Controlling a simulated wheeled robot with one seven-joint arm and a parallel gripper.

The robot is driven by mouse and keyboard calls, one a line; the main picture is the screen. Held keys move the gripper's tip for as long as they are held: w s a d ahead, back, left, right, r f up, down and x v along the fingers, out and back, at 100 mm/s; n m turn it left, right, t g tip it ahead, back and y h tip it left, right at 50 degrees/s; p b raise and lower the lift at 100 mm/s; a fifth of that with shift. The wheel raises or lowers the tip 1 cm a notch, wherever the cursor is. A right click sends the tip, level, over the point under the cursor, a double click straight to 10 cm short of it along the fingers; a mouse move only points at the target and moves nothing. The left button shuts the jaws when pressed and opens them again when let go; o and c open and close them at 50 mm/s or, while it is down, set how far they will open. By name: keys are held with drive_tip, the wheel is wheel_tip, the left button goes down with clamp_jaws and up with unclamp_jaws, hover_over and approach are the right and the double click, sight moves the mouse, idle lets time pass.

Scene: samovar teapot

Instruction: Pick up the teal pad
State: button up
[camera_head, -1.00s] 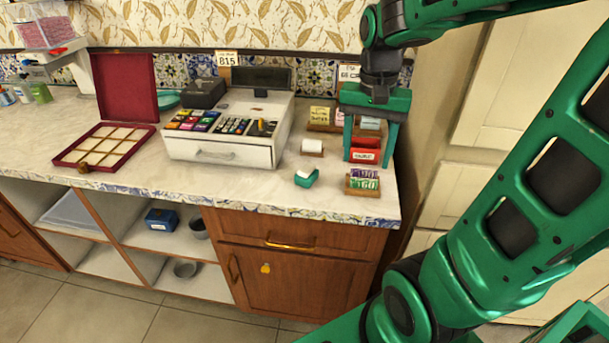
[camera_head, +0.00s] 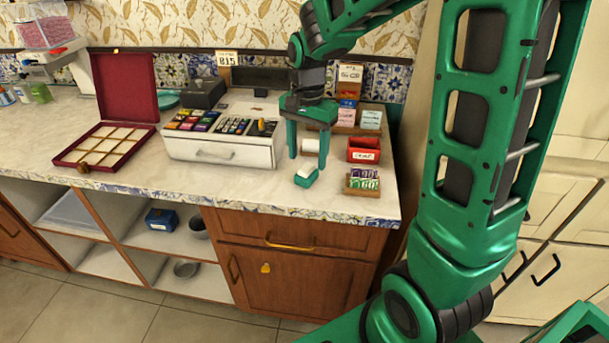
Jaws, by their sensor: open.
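A small teal pad (camera_head: 306,181) with a white top lies on the marble counter near its front edge, in front of the cash register's right end. My gripper (camera_head: 307,162) points down with its two green fingers apart and nothing between them. The fingers are above and slightly behind the pad in the picture. The right fingertip overlaps the pad's upper right edge in view; I cannot tell whether it touches. The pad is mostly visible.
A cash register (camera_head: 222,150) stands left of my gripper. A red box (camera_head: 363,150) and a wooden tray of packets (camera_head: 362,184) are close on the right. An open maroon box (camera_head: 107,146) is far left.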

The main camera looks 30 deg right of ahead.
sight(306, 168)
drive_tip(key=shift+s+a+f, duration=0.1)
drive_tip(key=shift+a+f, duration=0.05)
drive_tip(key=shift+f, duration=1.15)
drive_tip(key=shift+a+f, duration=0.15)
drive_tip(key=shift+f, duration=1.15)
drive_tip(key=c, duration=1.2)
drive_tip(key=shift+r, duration=0.15)
drive_tip(key=shift+r, duration=0.6)
wheel_tip(306, 168, up, 3)
drive_tip(key=shift+r, duration=0.1)
drive_tip(key=s+a+r, duration=0.1)
drive_tip(key=a+r, duration=0.1)
drive_tip(key=a, duration=0.1)
drive_tip(key=s+a+r, duration=0.2)
drive_tip(key=a, duration=0.2)
drive_tip(key=s+a+r, duration=0.2)
drive_tip(key=a, duration=0.1)
drive_tip(key=shift+a+r, duration=0.2)
drive_tip(key=shift+a, duration=0.05)
